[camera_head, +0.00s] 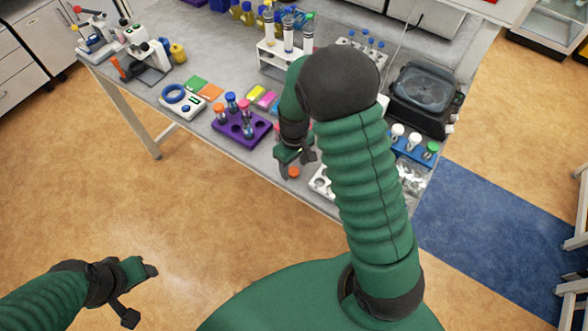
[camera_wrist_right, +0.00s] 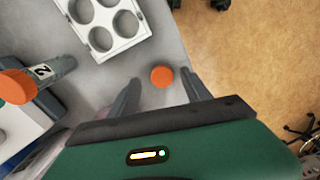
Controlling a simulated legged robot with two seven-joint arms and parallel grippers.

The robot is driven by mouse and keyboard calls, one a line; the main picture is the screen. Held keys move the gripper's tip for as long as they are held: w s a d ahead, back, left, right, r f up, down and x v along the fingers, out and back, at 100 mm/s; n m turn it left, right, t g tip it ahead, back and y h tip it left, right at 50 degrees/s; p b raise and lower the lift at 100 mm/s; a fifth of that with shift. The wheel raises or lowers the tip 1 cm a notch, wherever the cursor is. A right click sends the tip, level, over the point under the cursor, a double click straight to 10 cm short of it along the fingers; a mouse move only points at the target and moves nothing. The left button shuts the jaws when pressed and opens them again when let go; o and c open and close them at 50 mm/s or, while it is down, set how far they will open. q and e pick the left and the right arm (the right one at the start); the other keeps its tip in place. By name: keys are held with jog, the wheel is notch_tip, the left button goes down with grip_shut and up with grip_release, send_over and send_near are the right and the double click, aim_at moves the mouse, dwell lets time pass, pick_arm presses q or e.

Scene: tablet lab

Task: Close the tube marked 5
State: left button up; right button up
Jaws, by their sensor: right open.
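A loose orange cap (camera_head: 293,172) lies on the bench near its front edge. It also shows in the right wrist view (camera_wrist_right: 162,76), between the fingers of my right gripper (camera_wrist_right: 159,78). That gripper is open and holds nothing; the head view shows it (camera_head: 296,163) low over the bench. A purple rack (camera_head: 257,138) to its left holds several tubes with orange, blue and pink caps. I cannot read a 5 on any tube. In the right wrist view a tube marked 2 (camera_wrist_right: 54,70) has an orange cap. My left gripper (camera_head: 142,294) is open and empty over the floor.
A white holder (camera_wrist_right: 103,42) with round holes stands beside the cap. A blue rack (camera_head: 409,151) with capped tubes and a black device (camera_head: 424,90) are at the right. A white rack (camera_head: 270,56) with large tubes stands behind. My right arm hides part of the bench.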

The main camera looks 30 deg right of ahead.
jog(key=shift+f, duration=0.55)
jog(key=shift+a, duration=0.15)
jog(key=shift+a+r, duration=0.1)
grip_shut()
